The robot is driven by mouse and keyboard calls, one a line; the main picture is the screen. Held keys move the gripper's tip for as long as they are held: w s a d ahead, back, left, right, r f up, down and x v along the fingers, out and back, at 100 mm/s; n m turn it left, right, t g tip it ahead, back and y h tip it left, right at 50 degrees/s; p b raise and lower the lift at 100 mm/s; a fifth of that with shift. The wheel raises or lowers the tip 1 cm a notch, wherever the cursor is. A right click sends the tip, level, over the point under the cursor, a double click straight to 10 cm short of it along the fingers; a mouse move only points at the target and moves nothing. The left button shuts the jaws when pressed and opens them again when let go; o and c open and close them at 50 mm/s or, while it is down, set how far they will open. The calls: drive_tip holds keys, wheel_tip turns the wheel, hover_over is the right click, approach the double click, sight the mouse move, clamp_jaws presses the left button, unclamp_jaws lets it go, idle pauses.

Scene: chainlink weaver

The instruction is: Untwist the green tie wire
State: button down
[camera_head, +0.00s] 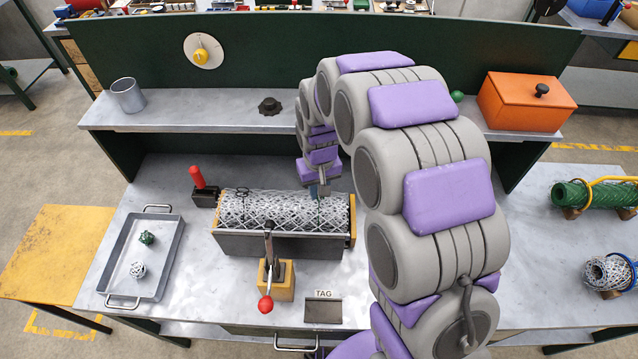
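A grey chain-link mesh roll (275,212) lies lengthwise in a metal trough (282,243) on the workbench. A thin green strand, which looks like the green tie wire (318,208), runs over the roll towards its right end. A dark twisted wire (243,192) sits on the roll's left part. My gripper (322,190) points down at the roll's upper right part, right by the green strand. It is too small to tell whether its fingers are open or shut, or whether they touch the wire.
A red-knobbed lever (266,303) stands in front of the trough, and a red-handled tool (197,178) behind its left end. A tray (168,225) at left holds a green and a whitish wire ball. A TAG holder (323,311) lies in front. An orange box (521,103) stands on the shelf.

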drive_tip(key=shift+n+p, duration=0.35)
drive_tip(key=shift+n, duration=0.55)
drive_tip(key=c, duration=1)
unclamp_jaws()
wheel_tip(320, 180, up, 17)
drive_tip(key=shift+a+r+p, duration=0.1)
drive_tip(key=shift+a+p, duration=0.05)
drive_tip(key=shift+p, duration=0.9)
